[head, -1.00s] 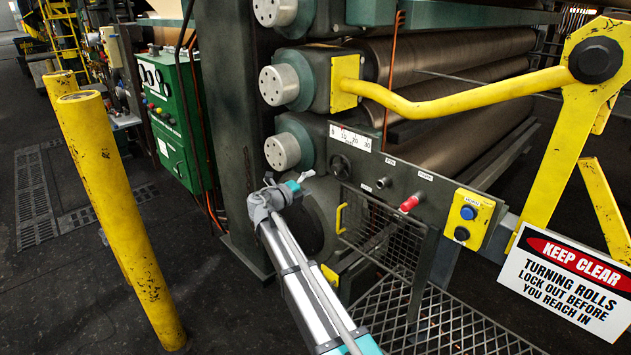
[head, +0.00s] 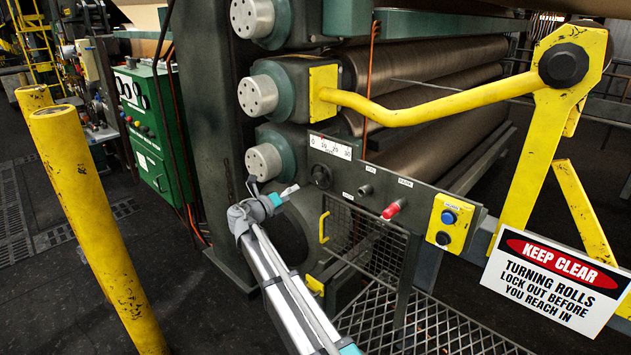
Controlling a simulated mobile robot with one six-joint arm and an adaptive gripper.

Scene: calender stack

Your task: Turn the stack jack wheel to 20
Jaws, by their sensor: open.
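The stack jack wheel is a small dark handwheel (head: 321,176) on the grey panel, below a white scale (head: 330,147) marked 0 to 30. A small red mark shows at the scale's upper edge near the 10; its exact reading is too small to tell. My gripper (head: 290,191) is open and empty, just left of and slightly below the wheel in the picture. It appears apart from the wheel, though the depth between them is hard to judge. The fingers are small and partly hidden by the wrist.
Right of the wheel are a dark knob (head: 365,191), a red-tipped selector (head: 393,210) and a yellow button box (head: 450,222). A mesh guard (head: 352,238) sits below. A yellow lever (head: 430,112) crosses above. A yellow post (head: 90,220) stands left on open floor.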

